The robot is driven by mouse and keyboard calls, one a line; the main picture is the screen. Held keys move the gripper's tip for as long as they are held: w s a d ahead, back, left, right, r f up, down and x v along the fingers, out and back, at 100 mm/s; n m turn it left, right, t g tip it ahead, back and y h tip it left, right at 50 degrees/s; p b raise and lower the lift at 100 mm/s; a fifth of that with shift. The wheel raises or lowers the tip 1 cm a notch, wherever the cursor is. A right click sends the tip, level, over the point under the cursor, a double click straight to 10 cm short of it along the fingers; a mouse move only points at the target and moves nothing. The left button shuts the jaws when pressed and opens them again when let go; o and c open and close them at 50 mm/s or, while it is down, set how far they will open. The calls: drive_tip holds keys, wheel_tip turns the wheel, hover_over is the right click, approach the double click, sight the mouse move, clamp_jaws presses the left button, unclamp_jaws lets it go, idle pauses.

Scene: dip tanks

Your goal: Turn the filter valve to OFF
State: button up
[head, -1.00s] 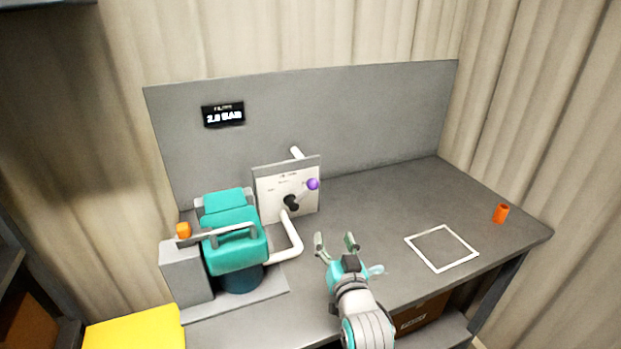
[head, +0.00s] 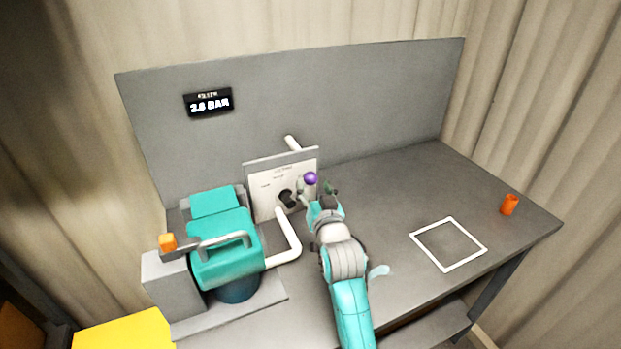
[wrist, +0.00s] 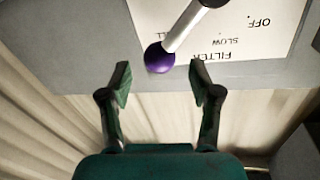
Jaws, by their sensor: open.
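The filter valve is a pale lever (wrist: 185,27) with a purple ball knob (head: 310,179), on a dark hub (head: 287,199) in front of a white panel (head: 262,196). In the head view the lever points up and right. In the wrist view the labels read upside down; OFF is to the right and the lever lies beside a partly covered label ending in LL. My gripper (head: 316,191) is open at the knob. In the wrist view the knob (wrist: 159,58) sits between and just beyond the fingertips (wrist: 158,80), with no clear contact.
A teal pump-like unit (head: 225,255) and white pipe (head: 290,245) stand left of my arm. An orange cup (head: 509,204) and a white square outline (head: 415,236) are on the right of the grey bench. A display (head: 208,103) hangs on the back board.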

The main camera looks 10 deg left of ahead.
sight(312, 183)
drive_tip(key=shift+x, duration=2.05)
clamp_jaws()
